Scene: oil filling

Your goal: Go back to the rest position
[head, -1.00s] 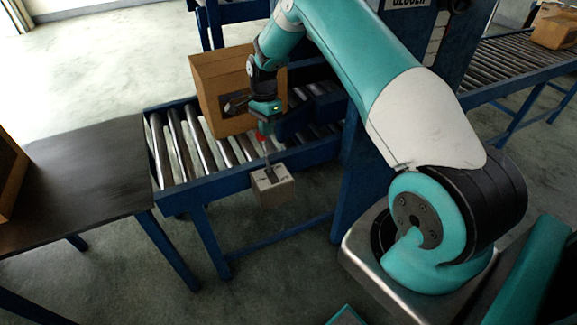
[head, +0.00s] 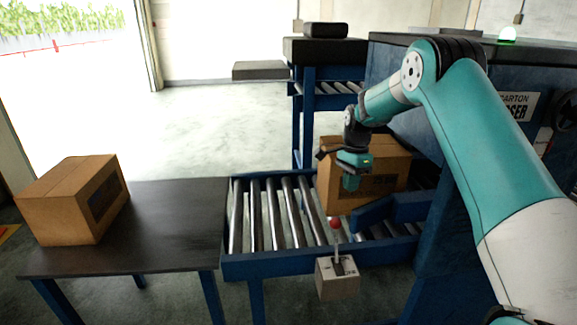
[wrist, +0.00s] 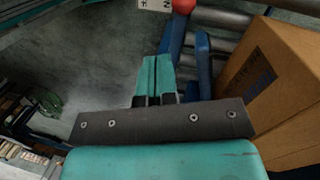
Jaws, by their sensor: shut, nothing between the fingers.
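My gripper (head: 351,184) points down above the roller conveyor, in front of the cardboard box standing on it. In the wrist view my gripper's teal fingers (wrist: 152,82) are together with nothing between them. The lever's red knob (head: 335,224) is a little below and left of the gripper in the head view, with a gap between them. The lever rises from a pale control box (head: 338,280) at the conveyor's front edge. The red knob also shows at the top edge of the wrist view (wrist: 184,6).
A cardboard box (head: 375,165) stands on the roller conveyor (head: 272,215), close beside my gripper. A dark table (head: 172,225) with another carton (head: 72,200) is at left. A blue machine (head: 480,105) stands at right. The floor behind the table is open.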

